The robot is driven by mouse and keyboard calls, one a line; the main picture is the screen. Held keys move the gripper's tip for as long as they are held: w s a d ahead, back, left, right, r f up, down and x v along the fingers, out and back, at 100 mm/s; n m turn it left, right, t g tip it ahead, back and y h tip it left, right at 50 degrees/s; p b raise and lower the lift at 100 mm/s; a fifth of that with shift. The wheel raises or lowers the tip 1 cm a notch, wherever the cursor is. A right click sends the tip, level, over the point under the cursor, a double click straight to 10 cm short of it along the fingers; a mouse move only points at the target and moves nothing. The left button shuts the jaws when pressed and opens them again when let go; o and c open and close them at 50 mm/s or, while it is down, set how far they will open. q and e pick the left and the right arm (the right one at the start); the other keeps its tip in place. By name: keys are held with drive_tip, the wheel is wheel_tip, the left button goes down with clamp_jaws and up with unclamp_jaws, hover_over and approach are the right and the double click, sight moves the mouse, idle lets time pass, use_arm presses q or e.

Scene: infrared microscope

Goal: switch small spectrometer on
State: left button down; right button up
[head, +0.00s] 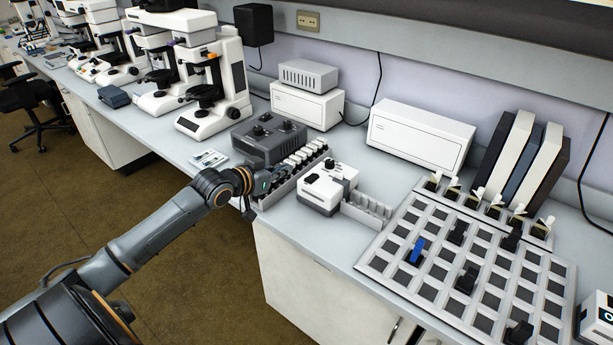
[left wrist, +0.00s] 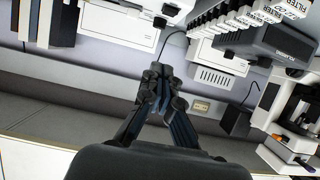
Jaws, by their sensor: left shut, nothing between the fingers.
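No label in view says which device is the small spectrometer. A small white and grey device (head: 327,187) with black knobs on top stands near the bench's front edge. Two low white boxes stand along the wall, a left one (head: 306,105) and a right one (head: 421,134). The right one also shows in the left wrist view (left wrist: 118,28). My left gripper (head: 283,172) is over the row of filter blocks, left of the small white device. In the left wrist view its fingers (left wrist: 162,76) are together and hold nothing. My right gripper is out of view.
A dark grey control box (head: 268,138) stands behind the filter row (head: 303,158). A vented grey box (head: 308,75) sits on the left white box. A small rack (head: 367,211) and a grid tray (head: 461,262) lie to the right. White microscopes (head: 215,85) stand at left.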

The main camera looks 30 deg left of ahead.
use_arm(q)
hover_over(313, 176)
drive_tip(key=s, duration=0.4)
wheel_tip(313, 176, down, 3)
drive_tip(key=shift+s+a+f+p, duration=0.1)
drive_tip(key=shift+f+p, duration=0.05)
drive_tip(key=shift+f, duration=1.05)
drive_tip(key=shift+a+f+p, duration=0.1)
drive_tip(key=shift+f+p, duration=0.05)
drive_tip(key=shift+f, duration=1)
drive_tip(key=shift+s+f+b, duration=0.15)
drive_tip(key=shift+f+b, duration=0.45)
drive_tip(key=shift+b, duration=0.05)
drive_tip(key=shift+r, duration=0.2)
drive_tip(key=shift+r+p, duration=0.1)
drive_tip(key=shift+p, duration=0.25)
drive_tip(key=shift+r+p, duration=0.6)
drive_tip(key=shift+r, duration=0.15)
